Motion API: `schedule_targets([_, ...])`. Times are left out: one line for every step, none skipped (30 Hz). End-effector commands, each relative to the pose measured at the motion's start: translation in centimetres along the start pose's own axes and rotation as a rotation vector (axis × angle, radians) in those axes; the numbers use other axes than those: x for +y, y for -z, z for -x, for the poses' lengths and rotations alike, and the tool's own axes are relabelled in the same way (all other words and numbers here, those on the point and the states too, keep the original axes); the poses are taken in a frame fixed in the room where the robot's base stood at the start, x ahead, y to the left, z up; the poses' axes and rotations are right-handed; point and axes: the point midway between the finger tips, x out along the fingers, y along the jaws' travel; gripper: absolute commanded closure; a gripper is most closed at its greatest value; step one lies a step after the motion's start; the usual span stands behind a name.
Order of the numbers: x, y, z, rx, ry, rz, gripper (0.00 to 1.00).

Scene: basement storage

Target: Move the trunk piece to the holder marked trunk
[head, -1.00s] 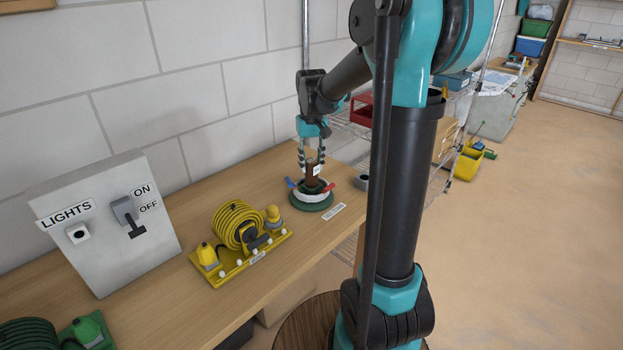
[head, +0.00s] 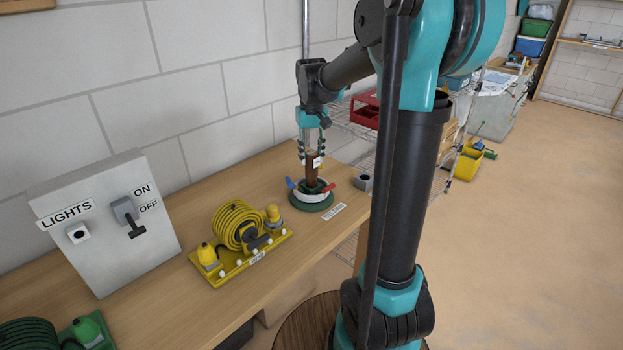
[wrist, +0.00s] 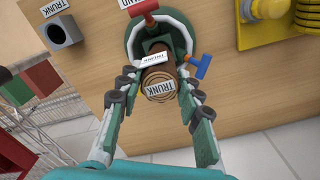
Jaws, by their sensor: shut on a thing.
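The trunk piece (head: 313,166) is a brown upright cylinder. In the wrist view its round end (wrist: 159,84) shows rings and a TRUNK label. My gripper (head: 312,153) is shut on its upper part, with a finger on each side (wrist: 157,95). The trunk piece's lower end is in or just above the round green stand (head: 311,205), which has a white ring and red and blue handles; the lower end is hidden.
A yellow cord holder (head: 238,262) stands left of the stand, and a grey LIGHTS switch box (head: 110,225) further left. A wire shelf with a red bin (head: 366,107) is beyond the bench's right end. The bench (head: 185,220) is clear between stand and holder.

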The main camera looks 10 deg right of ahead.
Motion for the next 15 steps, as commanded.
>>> schedule_targets([0.0,0.0,0.2,0.000,0.000,0.000,1.00])
schedule_targets([0.0,0.0,0.4,0.000,0.000,0.000,1.00])
schedule_targets([0.0,0.0,0.5,0.000,0.000,0.000,1.00])
schedule_targets([0.0,0.0,0.7,0.000,0.000,0.000,1.00])
schedule_targets([0.0,0.0,0.8,0.000,0.000,0.000,1.00])
schedule_targets([0.0,0.0,1.0,0.000,0.000,0.000,1.00])
schedule_targets([0.0,0.0,1.1,0.000,0.000,0.000,1.00])
schedule_targets([0.0,0.0,1.3,0.000,0.000,0.000,1.00])
schedule_targets([0.0,0.0,1.4,0.000,0.000,0.000,1.00])
schedule_targets([0.0,0.0,1.6,0.000,0.000,0.000,1.00])
schedule_targets([0.0,0.0,1.7,0.000,0.000,0.000,1.00])
schedule_targets([0.0,0.0,1.9,0.000,0.000,0.000,1.00])
schedule_targets([0.0,0.0,2.0,0.000,0.000,0.000,1.00])
schedule_targets([0.0,0.0,2.2,0.000,0.000,0.000,1.00])
schedule_targets([0.0,0.0,2.3,0.000,0.000,0.000,1.00])
